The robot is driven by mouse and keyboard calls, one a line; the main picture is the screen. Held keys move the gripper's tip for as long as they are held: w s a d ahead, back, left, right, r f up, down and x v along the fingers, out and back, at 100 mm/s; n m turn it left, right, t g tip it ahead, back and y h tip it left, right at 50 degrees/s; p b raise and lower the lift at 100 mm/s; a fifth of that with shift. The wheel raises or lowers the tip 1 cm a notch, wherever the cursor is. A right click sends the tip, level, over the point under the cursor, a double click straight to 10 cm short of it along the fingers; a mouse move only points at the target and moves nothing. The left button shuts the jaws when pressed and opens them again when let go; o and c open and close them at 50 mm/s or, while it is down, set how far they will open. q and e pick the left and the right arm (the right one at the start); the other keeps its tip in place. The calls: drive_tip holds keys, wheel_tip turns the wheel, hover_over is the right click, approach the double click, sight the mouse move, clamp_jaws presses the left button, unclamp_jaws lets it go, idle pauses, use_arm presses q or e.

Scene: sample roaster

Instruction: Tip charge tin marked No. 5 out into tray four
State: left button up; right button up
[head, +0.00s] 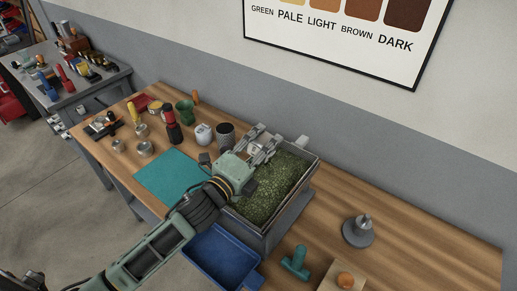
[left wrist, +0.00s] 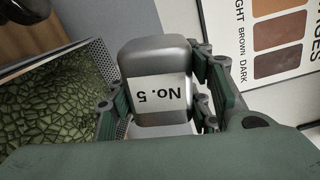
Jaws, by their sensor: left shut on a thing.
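My left gripper (head: 268,148) is shut on the charge tin. It holds the tin near the far edge of a grey-rimmed box (head: 242,221) filled with green granules. In the left wrist view, the grey metal charge tin (left wrist: 157,55) sits between the fingers of the gripper (left wrist: 160,108). Its white label reads No. 5, upside down in that view. The tin's mouth and contents are not visible, and its tilt is hard to tell. No tray number is readable, so I cannot tell which is tray four.
A blue tray (head: 222,257) lies in front of the box. A teal mat (head: 168,175), a white tin (head: 203,134), a dark perforated cup (head: 224,134) and a green cup (head: 185,112) are to the left.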

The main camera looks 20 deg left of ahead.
use_arm(q)
drive_tip(key=n, duration=0.2)
drive_tip(key=a+n, duration=0.1)
drive_tip(key=n, duration=0.1)
drive_tip(key=shift+w+f+b, duration=0.2)
drive_tip(key=shift+f+b, duration=0.15)
drive_tip(key=shift+b, duration=0.05)
drive_tip(key=n, duration=0.2)
drive_tip(key=n+b, duration=0.1)
drive_tip(key=n, duration=0.1)
drive_tip(key=shift+w+a+f, duration=0.1)
drive_tip(key=shift+a+f, duration=0.1)
drive_tip(key=shift+a, duration=0.2)
drive_tip(key=n, duration=0.4)
drive_tip(key=shift+r, duration=0.4)
drive_tip(key=shift+r+n, duration=0.1)
drive_tip(key=shift+n, duration=0.9)
drive_tip(key=shift+d+r+n+p, duration=0.15)
drive_tip(key=shift+d+n+p, duration=0.1)
drive_tip(key=shift+n+p, duration=0.6)
drive_tip(key=n, duration=0.2)
drive_tip(key=n+p, duration=0.1)
drive_tip(key=shift+d+f, duration=0.25)
drive_tip(key=shift+f, duration=0.05)
drive_tip(key=shift+s+d+f+n, duration=0.1)
drive_tip(key=shift+s+f+n, duration=0.15)
drive_tip(key=shift+n, duration=0.5)
drive_tip(key=shift+r, duration=0.1)
